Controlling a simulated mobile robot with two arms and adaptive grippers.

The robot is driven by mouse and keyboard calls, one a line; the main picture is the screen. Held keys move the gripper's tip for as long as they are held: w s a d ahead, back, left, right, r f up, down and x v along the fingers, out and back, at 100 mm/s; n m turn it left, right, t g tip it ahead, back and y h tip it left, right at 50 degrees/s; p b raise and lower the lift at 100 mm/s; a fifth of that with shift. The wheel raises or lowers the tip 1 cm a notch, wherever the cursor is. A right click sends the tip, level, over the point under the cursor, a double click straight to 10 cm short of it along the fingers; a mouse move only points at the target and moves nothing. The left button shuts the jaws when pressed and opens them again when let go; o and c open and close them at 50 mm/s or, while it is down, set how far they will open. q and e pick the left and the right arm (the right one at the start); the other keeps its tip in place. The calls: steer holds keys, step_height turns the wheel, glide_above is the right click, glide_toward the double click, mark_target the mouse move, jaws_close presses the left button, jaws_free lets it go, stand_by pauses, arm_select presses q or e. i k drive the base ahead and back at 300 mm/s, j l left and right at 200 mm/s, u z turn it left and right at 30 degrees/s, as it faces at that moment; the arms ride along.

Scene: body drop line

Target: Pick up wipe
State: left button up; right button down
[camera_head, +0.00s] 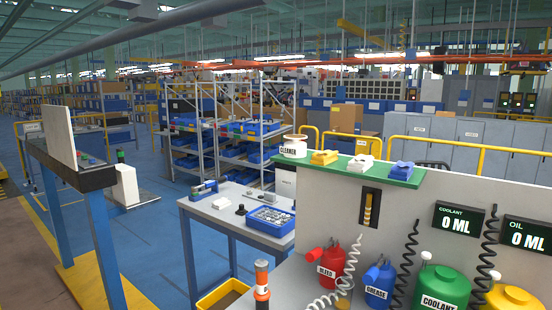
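Three folded cloth-like pieces that look like wipes lie in a row on a green shelf (382,177) at the right of the head view. The left one is a yellow wipe (324,157), the middle one is a white wipe (360,163), and the right one is a blue wipe (402,171). A white tub labelled CLEANER (293,149) stands at the left end of the same shelf. Neither of my grippers is in view.
Below the shelf stand red BLEED (331,264), blue GREASE (380,281), green COOLANT (441,285) and yellow (513,299) containers with coiled hoses. A table (206,208) with a blue parts bin (270,229) is at centre.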

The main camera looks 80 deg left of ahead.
mark_target(361, 163)
steer(key=u, duration=2.1)
